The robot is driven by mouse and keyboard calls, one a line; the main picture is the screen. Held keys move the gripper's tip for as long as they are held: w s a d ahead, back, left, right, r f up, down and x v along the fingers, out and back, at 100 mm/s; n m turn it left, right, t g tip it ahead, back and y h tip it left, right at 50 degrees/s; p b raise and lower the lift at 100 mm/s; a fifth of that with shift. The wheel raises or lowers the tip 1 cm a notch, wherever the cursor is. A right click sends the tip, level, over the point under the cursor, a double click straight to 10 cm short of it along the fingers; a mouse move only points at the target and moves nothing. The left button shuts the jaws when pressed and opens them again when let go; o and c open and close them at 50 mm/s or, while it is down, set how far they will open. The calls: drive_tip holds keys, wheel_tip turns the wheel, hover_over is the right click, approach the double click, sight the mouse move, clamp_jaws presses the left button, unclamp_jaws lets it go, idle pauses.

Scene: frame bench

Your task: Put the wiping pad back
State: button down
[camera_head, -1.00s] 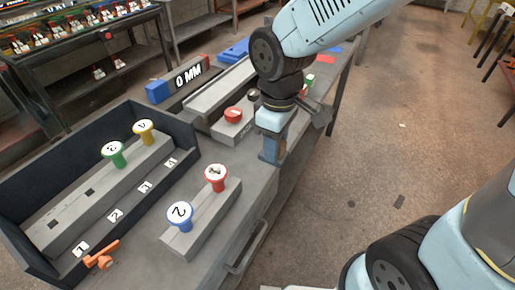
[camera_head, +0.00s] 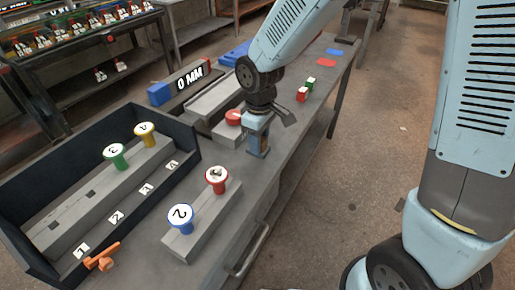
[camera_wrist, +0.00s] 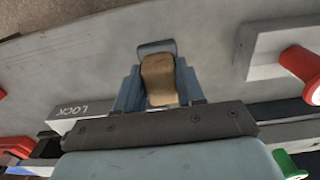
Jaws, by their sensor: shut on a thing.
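My gripper (camera_head: 258,152) points down over the grey bench (camera_head: 222,165), near its right edge and just right of the red round button. In the wrist view my gripper (camera_wrist: 158,85) has its blue-grey fingers closed on a tan-brown pad (camera_wrist: 158,78), which looks like the wiping pad. A blue-grey rim shows beyond the pad. In the head view the fingers mostly hide the pad. I cannot tell whether it touches the bench.
A dark open-topped box (camera_head: 190,129) holds green (camera_head: 115,152) and yellow (camera_head: 146,134) knobs. Blue (camera_head: 181,215) and red (camera_head: 216,178) knobs stand on a grey block in front. A "0 MM" display (camera_head: 190,80) stands behind. Red-green blocks (camera_head: 303,94) and flat blue and red pieces (camera_head: 327,62) lie farther back.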

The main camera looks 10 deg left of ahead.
drive_tip(key=shift+w+a+f, duration=0.2)
drive_tip(key=shift+w+f, duration=0.1)
drive_tip(key=shift+f, duration=1.65)
drive_tip(key=shift+f, duration=0.1)
drive_tip(key=c, duration=0.7)
unclamp_jaws()
